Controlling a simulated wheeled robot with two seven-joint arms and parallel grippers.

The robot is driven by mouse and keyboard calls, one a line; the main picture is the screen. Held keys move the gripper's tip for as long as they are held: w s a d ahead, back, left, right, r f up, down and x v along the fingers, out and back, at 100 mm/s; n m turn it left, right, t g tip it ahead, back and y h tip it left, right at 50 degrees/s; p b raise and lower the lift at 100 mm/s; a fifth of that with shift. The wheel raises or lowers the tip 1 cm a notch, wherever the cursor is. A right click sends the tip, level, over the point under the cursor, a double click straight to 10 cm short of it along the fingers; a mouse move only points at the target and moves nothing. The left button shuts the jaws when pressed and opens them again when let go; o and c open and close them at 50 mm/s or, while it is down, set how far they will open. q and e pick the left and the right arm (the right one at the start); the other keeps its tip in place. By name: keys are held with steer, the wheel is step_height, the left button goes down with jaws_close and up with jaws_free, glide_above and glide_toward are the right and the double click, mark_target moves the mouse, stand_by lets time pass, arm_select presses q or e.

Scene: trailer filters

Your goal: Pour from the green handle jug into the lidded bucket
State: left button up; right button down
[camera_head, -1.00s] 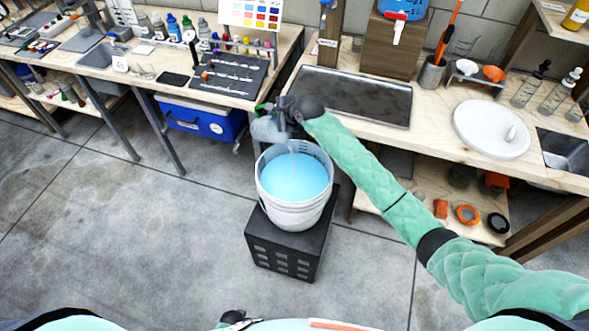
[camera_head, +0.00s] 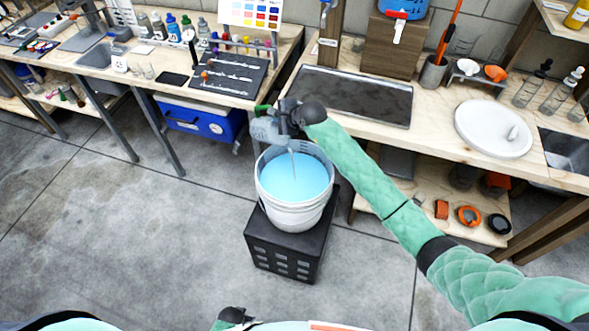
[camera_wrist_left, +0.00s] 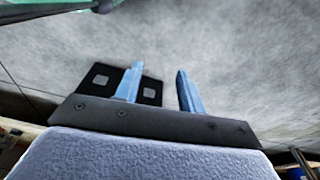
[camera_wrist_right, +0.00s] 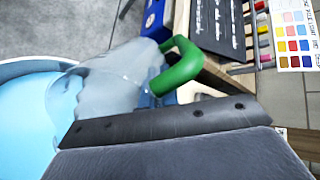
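The green handle jug (camera_head: 265,128) is clear and hangs tilted above the rear rim of the white bucket (camera_head: 290,214). A thin pale stream runs from it into the bucket. The bucket is uncovered, stands upright on a black crate and holds light blue liquid (camera_head: 295,180). My right gripper (camera_head: 288,118) is shut on the jug; its fingers are mostly hidden. In the right wrist view the green handle (camera_wrist_right: 180,66) and clear jug body (camera_wrist_right: 108,78) show beside the liquid. My left gripper (camera_wrist_left: 160,85) is open and empty above the floor.
The black crate (camera_head: 283,250) stands on open concrete floor. A white round lid-like disc (camera_head: 493,129) lies on the right bench, near a dark tray (camera_head: 350,95). A blue cooler (camera_head: 203,122) sits under the left bench. The floor to the left is clear.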

steer(key=shift+b, duration=0.3)
steer(key=shift+s+d, duration=0.1)
steer(key=shift+f, duration=0.1)
steer(key=shift+t+b, duration=0.3)
steer(key=shift+t, duration=0.1)
steer(key=shift+y, duration=0.3)
steer(key=shift+s+d, duration=0.1)
steer(key=shift+b, duration=0.35)
steer(key=shift+s, duration=0.1)
steer(key=shift+b, duration=0.3)
arm_select(q)
step_height(320, 180, up, 6)
steer(key=d, duration=0.1)
steer(key=shift+w+d+r+g, duration=0.25)
steer(key=shift+w+d+g, duration=0.05)
steer(key=shift+w, duration=0.05)
arm_select(e)
steer(key=shift+d, duration=0.1)
stand_by(0.4)
